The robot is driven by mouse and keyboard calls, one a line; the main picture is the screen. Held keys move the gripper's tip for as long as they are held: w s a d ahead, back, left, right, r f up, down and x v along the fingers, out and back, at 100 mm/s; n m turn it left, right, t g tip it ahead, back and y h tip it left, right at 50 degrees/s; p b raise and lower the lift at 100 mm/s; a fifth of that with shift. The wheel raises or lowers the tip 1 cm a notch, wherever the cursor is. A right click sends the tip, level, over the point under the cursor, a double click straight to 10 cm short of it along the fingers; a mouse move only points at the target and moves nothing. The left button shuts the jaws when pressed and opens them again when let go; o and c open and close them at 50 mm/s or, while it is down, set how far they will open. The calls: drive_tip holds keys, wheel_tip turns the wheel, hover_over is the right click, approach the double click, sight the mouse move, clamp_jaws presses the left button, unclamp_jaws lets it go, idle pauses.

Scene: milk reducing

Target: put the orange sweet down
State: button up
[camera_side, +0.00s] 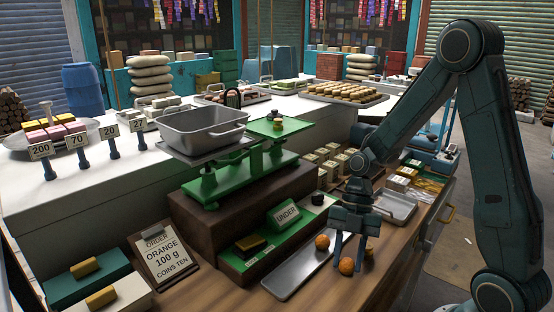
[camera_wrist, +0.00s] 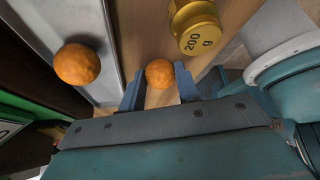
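An orange sweet (camera_side: 346,266) is low between my gripper's fingertips, over the wooden counter. It also shows between them in the wrist view (camera_wrist: 159,73). My gripper (camera_side: 350,258) points down, its two fingers apart (camera_wrist: 160,82). In the side view they stand wider than the sweet, and the sweet sits at or below their tips; contact is hard to judge. A second orange sweet (camera_side: 322,242) lies on the metal tray (camera_side: 290,275), left of the gripper, and looks larger in the wrist view (camera_wrist: 77,64). A brass 200 g weight (camera_wrist: 195,25) stands right of the fingers.
A green balance scale (camera_side: 240,175) with a grey pan (camera_side: 203,128) stands behind, on a brown block. A green "UNDER" sign (camera_side: 284,215) is on its step. An order board (camera_side: 163,257) reads orange 100 g. Another metal tray (camera_side: 398,206) lies to the right.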

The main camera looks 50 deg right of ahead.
drive_tip(key=c, duration=0.4)
drive_tip(key=shift+o, duration=0.2)
drive_tip(key=shift+r, duration=0.2)
wheel_tip(320, 180, up, 20)
drive_tip(key=shift+f, duration=0.2)
idle(0.5)
idle(0.6)
